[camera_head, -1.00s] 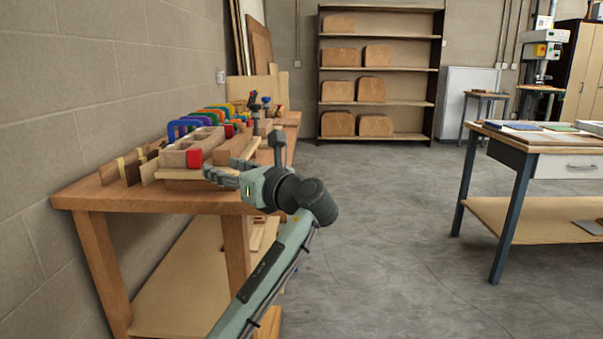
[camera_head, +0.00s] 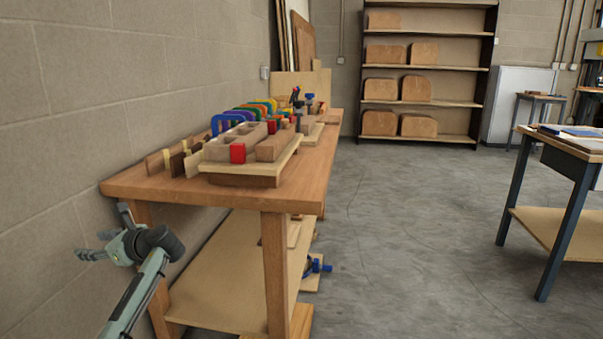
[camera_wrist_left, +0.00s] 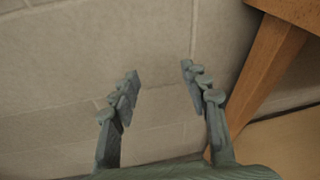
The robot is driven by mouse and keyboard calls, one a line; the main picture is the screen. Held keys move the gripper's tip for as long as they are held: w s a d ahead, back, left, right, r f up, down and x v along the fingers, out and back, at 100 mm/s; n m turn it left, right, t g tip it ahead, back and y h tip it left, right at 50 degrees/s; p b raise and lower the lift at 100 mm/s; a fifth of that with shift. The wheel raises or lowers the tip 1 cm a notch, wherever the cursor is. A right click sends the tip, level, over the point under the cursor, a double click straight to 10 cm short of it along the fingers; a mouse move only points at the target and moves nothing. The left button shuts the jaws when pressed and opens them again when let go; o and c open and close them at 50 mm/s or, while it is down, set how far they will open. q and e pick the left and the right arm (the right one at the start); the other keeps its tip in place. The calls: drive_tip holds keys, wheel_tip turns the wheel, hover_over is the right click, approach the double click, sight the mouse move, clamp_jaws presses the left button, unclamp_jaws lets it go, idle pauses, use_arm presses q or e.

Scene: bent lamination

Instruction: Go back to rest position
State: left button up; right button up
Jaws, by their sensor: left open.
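My left gripper (camera_head: 103,231) is at the lower left of the head view, in front of the block wall and beside the near left end of the wooden workbench (camera_head: 128,184). It is below the level of the bench top and touches nothing that I can see. In the left wrist view its two fingers (camera_wrist_left: 160,90) are spread apart with nothing between them, and the wall fills the space ahead. My right gripper does not show in either view.
A bench leg (camera_wrist_left: 268,72) is close on the right in the wrist view. A shelf rack (camera_head: 430,68) stands behind. The grey floor (camera_head: 420,230) is clear.

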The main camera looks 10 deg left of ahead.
use_arm(q)
drive_tip(key=w+d+f+n+t+h, duration=0.3)
drive_tip(key=w+d+f+n+h, duration=0.3)
drive_tip(key=n, duration=0.3)
drive_tip(key=w+d+f+n+t+h, duration=0.3)
drive_tip(key=w+d+n+h, duration=0.25)
drive_tip(key=d+n, duration=0.35)
drive_tip(key=s+d+f+g, duration=0.1)
drive_tip(key=s+d+f, duration=0.2)
drive_tip(key=s+f, duration=0.35)
drive_tip(key=s+d+f+g+h, duration=0.1)
drive_tip(key=s+d+f, duration=0.1)
drive_tip(key=s+f, duration=0.4)
drive_tip(key=s+d+f+g, duration=0.1)
drive_tip(key=s+d+f, duration=0.2)
drive_tip(key=s+f, duration=0.35)
drive_tip(key=s+d+f+g, duration=0.1)
drive_tip(key=s+f, duration=0.3)
drive_tip(key=s, duration=0.4)
drive_tip(key=s+d+f+g+h, duration=0.1)
drive_tip(key=s+d+f, duration=0.2)
drive_tip(key=s, duration=0.5)
drive_tip(key=s+d+f+g, duration=0.1)
drive_tip(key=s+d+f, duration=0.1)
drive_tip(key=s+f, duration=0.3)
drive_tip(key=s, duration=0.3)
drive_tip(key=shift+m, duration=0.4)
